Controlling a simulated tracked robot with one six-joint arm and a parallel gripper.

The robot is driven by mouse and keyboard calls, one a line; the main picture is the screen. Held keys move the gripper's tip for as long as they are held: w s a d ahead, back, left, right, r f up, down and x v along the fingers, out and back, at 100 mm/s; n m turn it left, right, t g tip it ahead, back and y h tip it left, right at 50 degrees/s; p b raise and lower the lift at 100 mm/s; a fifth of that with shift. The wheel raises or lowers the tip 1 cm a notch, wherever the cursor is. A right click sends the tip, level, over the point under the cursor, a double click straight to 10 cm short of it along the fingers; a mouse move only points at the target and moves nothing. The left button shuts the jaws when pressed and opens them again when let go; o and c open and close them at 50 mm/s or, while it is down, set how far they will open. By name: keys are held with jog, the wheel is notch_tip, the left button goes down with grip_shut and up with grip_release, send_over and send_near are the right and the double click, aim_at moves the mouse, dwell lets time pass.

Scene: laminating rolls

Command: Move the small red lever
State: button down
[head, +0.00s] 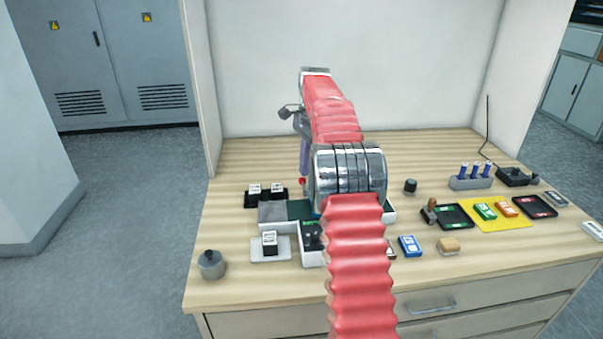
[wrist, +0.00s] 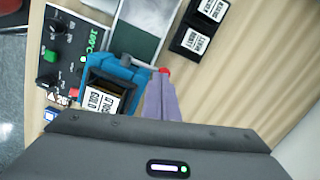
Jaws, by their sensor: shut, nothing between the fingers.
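The small red lever shows as a red knob (wrist: 164,71) at the tips of my gripper's purple fingers (wrist: 157,77) in the wrist view. In the head view the red knob (head: 301,181) is just below my gripper (head: 303,171), left of the arm's metal joint. The fingers are shut with nothing between them. The tips appear to touch or nearly touch the knob; I cannot tell which. The lever's shaft is hidden. Beside the fingers is a blue frame (wrist: 125,66) around a white-labelled block (wrist: 100,99). A black panel (wrist: 62,40) with a green knob stands left of it.
My arm hides much of the machine in the head view. Black trays with labelled blocks (head: 266,190) lie behind left. A grey pot (head: 211,264) stands at the front left. A yellow mat (head: 497,214) with small boxes lies right. The front left tabletop is mostly clear.

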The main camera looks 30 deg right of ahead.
jog(key=shift+d, duration=0.1)
jog(key=d, duration=0.2)
jog(key=r, duration=0.1)
jog(key=shift+s+d, duration=0.25)
jog(key=shift+d, duration=0.15)
jog(key=s+a+r+n+t, duration=0.1)
jog(key=s+a+r+n, duration=0.25)
jog(key=a, duration=0.35)
jog(key=s+a+r+n+t+h, duration=0.1)
jog(key=s+a+r+n, duration=0.3)
jog(key=a, duration=0.3)
jog(key=s+a+r+n, duration=0.2)
jog(key=s+a+r, duration=0.25)
jog(key=a, duration=0.35)
jog(key=s+a+f+n+t, duration=0.1)
jog(key=s+a+f+n, duration=0.2)
jog(key=s, duration=0.4)
jog(key=s+a+f+n+t, duration=0.1)
jog(key=s+a+f+n, duration=0.2)
jog(key=s, duration=0.5)
jog(key=s+a+f+n+t, duration=0.1)
jog(key=s+a+f+n, duration=0.3)
jog(key=s, duration=0.3)
jog(key=shift+s+a, duration=0.4)
jog(key=shift+a, duration=0.5)
